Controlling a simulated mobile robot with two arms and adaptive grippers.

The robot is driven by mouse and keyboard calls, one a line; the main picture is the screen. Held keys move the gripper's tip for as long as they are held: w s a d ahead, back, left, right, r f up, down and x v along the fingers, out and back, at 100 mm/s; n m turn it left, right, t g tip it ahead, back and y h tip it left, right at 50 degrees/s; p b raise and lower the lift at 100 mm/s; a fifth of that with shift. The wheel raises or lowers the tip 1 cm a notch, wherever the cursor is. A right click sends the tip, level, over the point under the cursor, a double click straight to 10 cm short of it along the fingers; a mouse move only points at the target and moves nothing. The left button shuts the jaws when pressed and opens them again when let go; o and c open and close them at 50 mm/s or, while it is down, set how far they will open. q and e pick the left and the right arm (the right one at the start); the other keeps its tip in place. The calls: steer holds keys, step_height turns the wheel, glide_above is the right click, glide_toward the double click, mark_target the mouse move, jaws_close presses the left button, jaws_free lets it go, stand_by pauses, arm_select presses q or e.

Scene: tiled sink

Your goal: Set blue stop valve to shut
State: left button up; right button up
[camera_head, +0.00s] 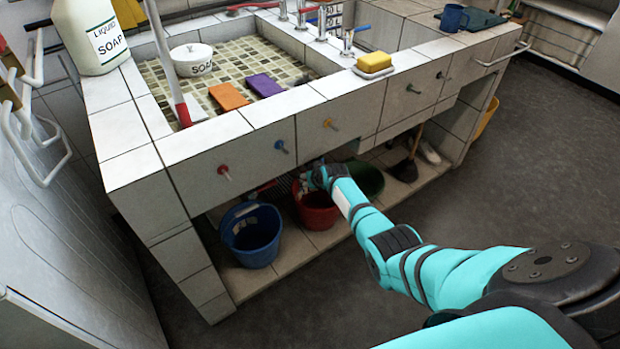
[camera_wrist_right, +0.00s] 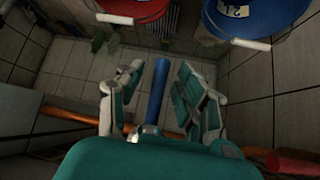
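In the right wrist view, a blue bar-shaped valve handle (camera_wrist_right: 160,88) joins a metal fitting on a copper-coloured pipe (camera_wrist_right: 62,113). My right gripper (camera_wrist_right: 158,92) is open, with one finger on each side of the handle. Gaps show between the handle and both fingers; I see no contact. In the head view, my right gripper (camera_head: 314,178) reaches under the sink front, above the red bucket. The blue valve handle cannot be made out there. My left gripper is not in view.
A red handle (camera_wrist_right: 293,164) shows at the lower right in the wrist view. Under the sink stand a blue bucket (camera_head: 251,240), a red bucket (camera_head: 318,217) and a green bucket (camera_head: 368,178). The tiled sink front (camera_head: 262,148) carries several coloured knobs above my arm.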

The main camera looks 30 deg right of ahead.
steer(key=d+v, duration=0.1)
steer(key=v, duration=1.1)
steer(key=shift+a, duration=0.5)
steer(key=s+a+f+n+g, duration=0.15)
steer(key=s+a+f, duration=0.35)
steer(key=s+f, duration=0.7)
steer(key=s+a+f+n+g, duration=0.1)
steer(key=s+a+f+g, duration=0.3)
steer(key=s+f, duration=0.7)
steer(key=s+a+f+n+g+y, duration=0.1)
steer(key=s+a+f, duration=0.2)
steer(key=s, duration=0.5)
steer(key=s+a+f+g, duration=0.1)
steer(key=s+a+f, duration=0.25)
steer(key=s, duration=0.55)
arm_select(q)
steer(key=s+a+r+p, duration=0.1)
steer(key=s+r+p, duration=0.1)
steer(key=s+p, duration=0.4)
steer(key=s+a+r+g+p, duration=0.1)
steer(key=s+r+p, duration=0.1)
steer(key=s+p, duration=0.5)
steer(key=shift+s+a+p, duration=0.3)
steer(key=shift+p, duration=0.45)
arm_select(e)
steer(key=s+d+r, duration=0.2)
steer(key=s+r, duration=0.1)
steer(key=s, duration=0.9)
steer(key=shift+s+d+r, duration=0.15)
steer(key=shift+r, duration=0.25)
